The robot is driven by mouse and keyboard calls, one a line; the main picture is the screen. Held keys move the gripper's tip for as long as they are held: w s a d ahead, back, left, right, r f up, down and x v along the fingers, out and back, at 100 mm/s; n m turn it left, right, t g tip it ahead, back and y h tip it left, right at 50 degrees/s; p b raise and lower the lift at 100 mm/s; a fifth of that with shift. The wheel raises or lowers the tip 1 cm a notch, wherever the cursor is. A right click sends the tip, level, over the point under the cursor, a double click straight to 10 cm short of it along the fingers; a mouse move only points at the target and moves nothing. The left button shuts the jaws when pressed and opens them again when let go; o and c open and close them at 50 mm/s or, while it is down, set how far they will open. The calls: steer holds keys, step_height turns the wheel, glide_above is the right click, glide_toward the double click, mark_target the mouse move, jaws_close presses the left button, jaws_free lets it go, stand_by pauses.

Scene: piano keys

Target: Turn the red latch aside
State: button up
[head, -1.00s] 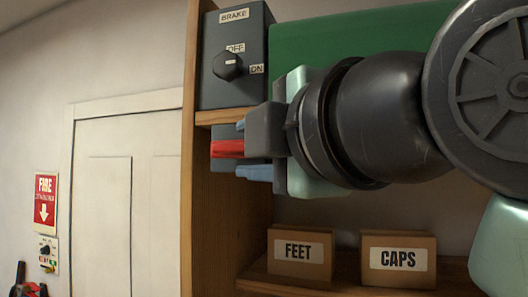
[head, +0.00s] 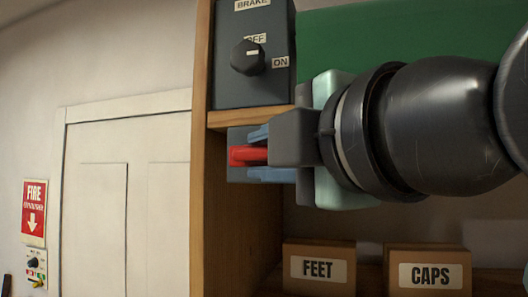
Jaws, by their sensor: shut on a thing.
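The red latch (head: 243,156) sits on a grey block (head: 236,174) at the shelf's left upright, below the brake box. My gripper (head: 259,156) reaches in from the right. Its blue fingers lie above and below the red latch and are shut on it. The latch's left end sticks out past the fingers. Its right part is hidden by my gripper. The latch lies about level in the picture.
A dark box (head: 253,75) with a BRAKE knob stands on the wooden shelf just above my gripper. A green panel (head: 400,40) is behind my arm. FEET (head: 319,268) and CAPS (head: 429,270) boxes stand below. A white door (head: 100,200) is left.

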jaws_close()
